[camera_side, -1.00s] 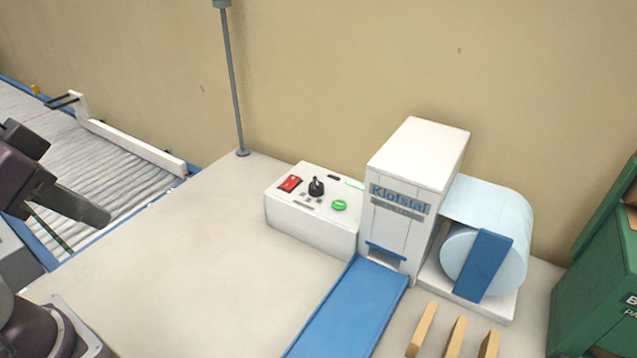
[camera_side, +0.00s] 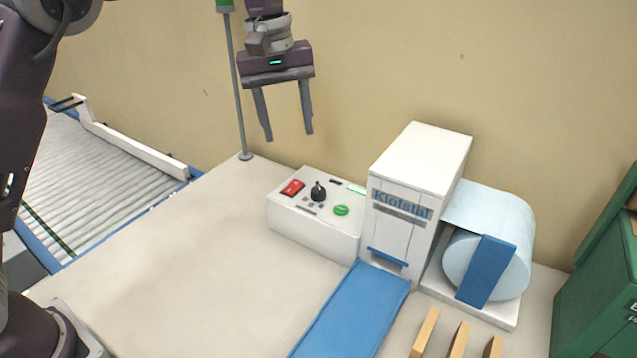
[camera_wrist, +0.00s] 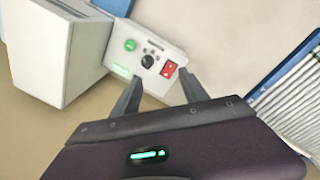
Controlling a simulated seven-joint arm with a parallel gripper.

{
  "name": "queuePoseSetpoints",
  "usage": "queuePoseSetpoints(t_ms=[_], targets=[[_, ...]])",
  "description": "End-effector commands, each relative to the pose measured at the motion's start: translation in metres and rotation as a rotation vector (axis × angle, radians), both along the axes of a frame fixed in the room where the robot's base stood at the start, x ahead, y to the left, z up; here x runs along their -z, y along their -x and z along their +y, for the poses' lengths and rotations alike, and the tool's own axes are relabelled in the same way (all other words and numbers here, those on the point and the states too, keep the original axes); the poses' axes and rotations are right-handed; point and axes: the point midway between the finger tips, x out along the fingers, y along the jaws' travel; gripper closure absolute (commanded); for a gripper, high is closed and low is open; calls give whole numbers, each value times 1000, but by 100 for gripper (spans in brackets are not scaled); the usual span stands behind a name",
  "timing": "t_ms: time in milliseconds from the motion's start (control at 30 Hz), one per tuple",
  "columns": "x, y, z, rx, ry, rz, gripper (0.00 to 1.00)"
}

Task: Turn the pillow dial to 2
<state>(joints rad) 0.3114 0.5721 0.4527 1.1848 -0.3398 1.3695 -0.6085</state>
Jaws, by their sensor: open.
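The pillow dial is a black knob (camera_side: 318,191) on top of a white control box (camera_side: 312,237), between a red rocker switch (camera_side: 292,187) and a green button (camera_side: 341,210). The dial also shows in the wrist view (camera_wrist: 148,61), with small marks beside it too small to read. My gripper (camera_side: 288,136) is open and empty, fingers pointing down, above and behind the box and apart from it. In the wrist view its fingertips (camera_wrist: 163,85) spread on either side of the box's near edge. The dial is not hidden in either view.
A white Klofstal machine (camera_side: 418,165) stands right of the box, with a film roll (camera_side: 490,215) beside it and a blue chute (camera_side: 350,315) in front. The table's left part (camera_side: 190,260) is clear.

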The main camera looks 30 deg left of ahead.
Motion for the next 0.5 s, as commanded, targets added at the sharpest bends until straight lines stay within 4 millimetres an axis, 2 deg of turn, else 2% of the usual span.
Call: queuePoseSetpoints(t_ms=[33,133,267,500], targets=[[22,-16,-11,-16,-27,30,48],[53,-34,-28,-42,-66,64,48],[72,-40,-38,-51,-87,81,48],[115,-39,-38,-52,-86,85,48]])
